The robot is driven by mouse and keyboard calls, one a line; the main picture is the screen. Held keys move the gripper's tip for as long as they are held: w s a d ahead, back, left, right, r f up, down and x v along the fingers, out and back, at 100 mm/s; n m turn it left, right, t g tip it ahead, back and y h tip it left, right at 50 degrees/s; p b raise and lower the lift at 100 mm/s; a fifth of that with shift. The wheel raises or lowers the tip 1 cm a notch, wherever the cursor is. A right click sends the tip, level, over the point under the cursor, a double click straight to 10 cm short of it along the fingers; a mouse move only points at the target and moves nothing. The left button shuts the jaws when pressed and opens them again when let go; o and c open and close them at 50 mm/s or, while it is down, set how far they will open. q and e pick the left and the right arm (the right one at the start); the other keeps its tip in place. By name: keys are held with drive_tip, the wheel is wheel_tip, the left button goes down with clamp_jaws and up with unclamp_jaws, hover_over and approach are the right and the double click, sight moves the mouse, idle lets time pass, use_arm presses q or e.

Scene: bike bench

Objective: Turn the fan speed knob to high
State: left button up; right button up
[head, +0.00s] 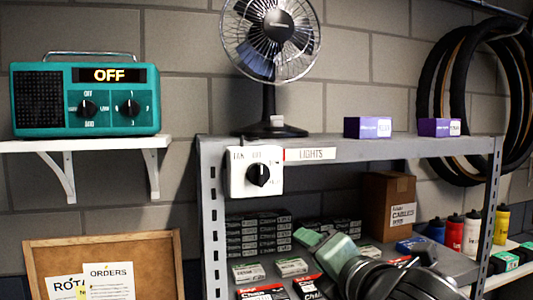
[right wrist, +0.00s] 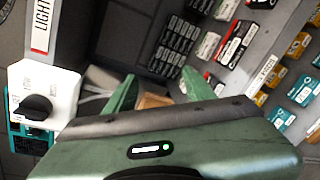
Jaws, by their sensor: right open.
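The fan speed knob (head: 258,174) is a black dial on a white box (head: 237,186) fixed to the front of the grey shelf. The box reads FAN and OFF at its top; the other marks are too small to read, and I cannot tell the pointer's setting. The knob also shows at the left of the right wrist view (right wrist: 32,108). The fan (head: 268,45) stands on the shelf above the box. My right gripper (head: 318,240) has green fingers, open and empty, below and right of the knob, apart from it. My left gripper is out of view.
A teal radio (head: 86,98) reading OFF, with two black knobs, sits on a white wall shelf at left. Two purple boxes (head: 367,127) stand on the grey shelf. Small boxes (head: 258,235) and a cardboard box (head: 388,205) fill the space below. Bottles (head: 471,232) stand at right.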

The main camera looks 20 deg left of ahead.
sight(262, 172)
drive_tip(key=s+a+r+n+t+y+p, duration=0.15)
drive_tip(key=s+a+r+n, duration=0.25)
drive_tip(key=s+r+n, duration=0.95)
drive_tip(key=shift+m, duration=0.95)
drive_tip(key=w+a+p, duration=0.1)
drive_tip(key=w, duration=0.1)
drive_tip(key=w+a+p, duration=0.1)
drive_tip(key=w, duration=0.1)
drive_tip(key=w+a+r+p, duration=0.1)
drive_tip(key=w+p, duration=0.1)
drive_tip(key=w, duration=0.1)
drive_tip(key=shift+r, duration=0.1)
drive_tip(key=shift+w+a, duration=0.3)
drive_tip(key=shift+w, duration=0.2)
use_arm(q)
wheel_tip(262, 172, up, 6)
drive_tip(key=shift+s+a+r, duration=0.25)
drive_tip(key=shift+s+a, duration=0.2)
use_arm(e)
clamp_jaws()
